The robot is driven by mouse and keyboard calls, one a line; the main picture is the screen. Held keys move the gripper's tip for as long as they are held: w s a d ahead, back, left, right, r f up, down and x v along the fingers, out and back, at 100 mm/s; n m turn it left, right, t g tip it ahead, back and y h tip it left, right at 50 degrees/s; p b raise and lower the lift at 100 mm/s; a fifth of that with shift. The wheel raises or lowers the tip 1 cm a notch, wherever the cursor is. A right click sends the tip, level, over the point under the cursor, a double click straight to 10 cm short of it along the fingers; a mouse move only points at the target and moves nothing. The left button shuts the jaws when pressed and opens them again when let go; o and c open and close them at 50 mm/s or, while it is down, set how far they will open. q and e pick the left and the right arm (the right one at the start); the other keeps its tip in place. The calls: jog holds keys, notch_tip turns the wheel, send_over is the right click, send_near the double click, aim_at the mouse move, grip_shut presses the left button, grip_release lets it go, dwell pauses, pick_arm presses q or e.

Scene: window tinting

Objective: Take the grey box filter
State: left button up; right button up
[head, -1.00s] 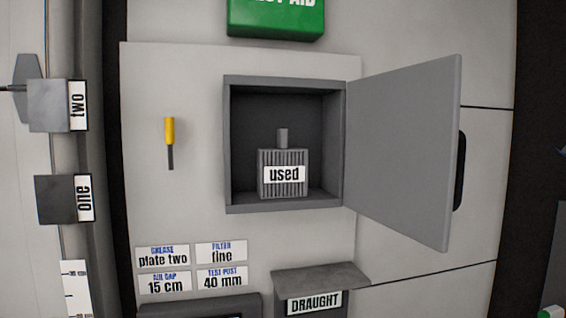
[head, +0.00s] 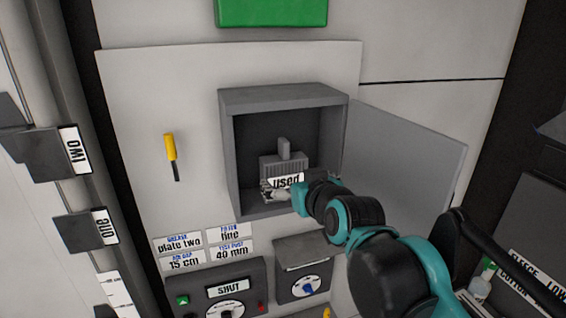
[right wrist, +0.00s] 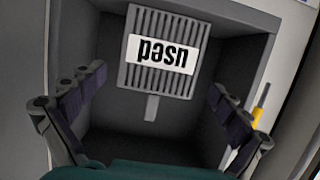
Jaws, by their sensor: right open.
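The grey box filter (head: 284,163) stands inside the open grey wall box (head: 228,150). It has a ribbed front, a white "used" label and a small tab on top. In the right wrist view the filter (right wrist: 163,80) appears upside down, with its tab pointing down the picture. My right gripper (head: 277,190) is at the mouth of the wall box, in front of the lower part of the filter. In the right wrist view the open fingers (right wrist: 150,100) are spread to either side of the filter's tab, with gaps on both sides. My left gripper is not in view.
The box door (head: 410,150) stands open to the right, beside my right arm. A yellow-handled tool (head: 170,148) is on the panel to the left. Below are small label cards (head: 180,243), a "SHUT" control box (head: 215,275) and a dial box (head: 305,265).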

aim_at(287, 177)
jog(key=p+x, duration=0.1)
jog(key=x, duration=0.6)
jog(key=shift+f, duration=0.2)
jog(key=c, duration=0.9)
